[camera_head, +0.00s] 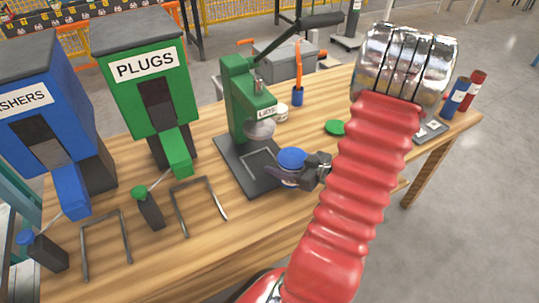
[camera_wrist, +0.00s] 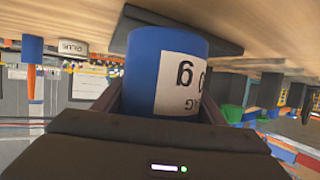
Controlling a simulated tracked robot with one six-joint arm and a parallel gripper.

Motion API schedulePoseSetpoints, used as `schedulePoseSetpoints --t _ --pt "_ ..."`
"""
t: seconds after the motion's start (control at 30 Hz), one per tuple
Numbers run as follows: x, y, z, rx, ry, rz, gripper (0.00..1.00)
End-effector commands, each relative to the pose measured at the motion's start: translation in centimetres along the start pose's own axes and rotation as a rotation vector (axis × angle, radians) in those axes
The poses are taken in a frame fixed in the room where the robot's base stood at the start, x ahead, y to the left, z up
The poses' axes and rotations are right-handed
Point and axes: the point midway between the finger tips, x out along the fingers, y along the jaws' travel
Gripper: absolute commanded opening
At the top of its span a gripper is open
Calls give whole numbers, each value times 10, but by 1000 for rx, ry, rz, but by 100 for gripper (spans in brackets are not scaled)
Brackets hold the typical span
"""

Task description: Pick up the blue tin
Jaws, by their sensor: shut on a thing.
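The blue tin (camera_wrist: 145,75) fills the middle of the wrist view, with a white label bearing dark print, shown upside down. My gripper (camera_wrist: 160,102) has a finger on each side of it and is shut on it. In the head view, the tin's blue top (camera_head: 292,157) shows at the tip of my gripper (camera_head: 302,178), over the front right of the green press's dark base. The gripper hides part of its side. I cannot tell whether the tin touches the base.
The green press (camera_head: 246,100) stands just behind the tin, its lever reaching up to the right. Green PLUGS (camera_head: 148,90) and blue (camera_head: 50,110) dispensers stand left, with wire frames before them. The wooden tabletop (camera_head: 265,222) is clear in front.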

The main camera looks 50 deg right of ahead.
Motion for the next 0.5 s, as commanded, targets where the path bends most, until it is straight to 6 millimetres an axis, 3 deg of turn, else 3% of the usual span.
schedulePoseSetpoints --t 0.2,0.5 --pt "-33 1 12 1 0 3 38" --pt "-50 0 18 0 1 0 38"
